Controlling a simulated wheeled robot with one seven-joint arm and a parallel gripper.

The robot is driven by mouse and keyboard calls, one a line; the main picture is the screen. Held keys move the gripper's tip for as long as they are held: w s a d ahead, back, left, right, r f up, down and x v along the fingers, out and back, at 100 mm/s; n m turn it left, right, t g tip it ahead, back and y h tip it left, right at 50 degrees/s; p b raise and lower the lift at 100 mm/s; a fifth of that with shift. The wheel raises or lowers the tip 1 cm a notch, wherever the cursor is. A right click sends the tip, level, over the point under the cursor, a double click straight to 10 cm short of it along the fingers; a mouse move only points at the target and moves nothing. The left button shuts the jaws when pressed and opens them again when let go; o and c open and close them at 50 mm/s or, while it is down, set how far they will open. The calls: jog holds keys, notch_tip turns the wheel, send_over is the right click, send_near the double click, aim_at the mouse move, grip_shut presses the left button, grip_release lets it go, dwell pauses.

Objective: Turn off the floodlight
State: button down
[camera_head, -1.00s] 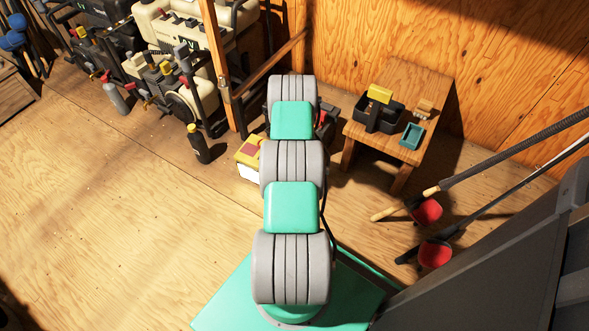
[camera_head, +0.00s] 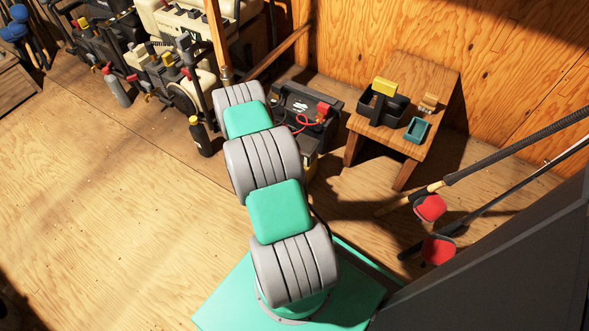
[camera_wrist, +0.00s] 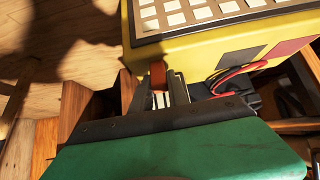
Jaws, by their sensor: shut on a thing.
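The yellow floodlight (camera_wrist: 200,50) fills the top of the wrist view, with a grid of pale cells on its face. A small reddish-brown piece (camera_wrist: 157,75), perhaps its switch, sits at its lower edge. My gripper (camera_wrist: 166,84) is at that piece, its fingers close together and shut on it; the contact itself is partly hidden. I cannot tell whether the light is lit.
A black battery (camera_head: 305,108) with red clamps and cable stands beyond my arm. A wooden bench (camera_head: 430,75) holds a black caddy (camera_head: 378,108) and a teal tray (camera_head: 417,130). Outboard motors (camera_head: 170,75) and a dark bottle (camera_head: 200,137) stand left. The floor at left is clear.

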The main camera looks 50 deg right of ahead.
jog(key=shift+a+f+h+b, duration=0.1)
jog(key=shift+a+h+b, duration=0.1)
jog(key=shift+h+b, duration=0.55)
jog(key=c, duration=1.3)
grip_release()
jog(key=shift+a, duration=0.1)
jog(key=p+v, duration=0.3)
jog(key=v, duration=0.4)
jog(key=shift+s+a+r, duration=0.1)
jog(key=shift+a+r, duration=0.15)
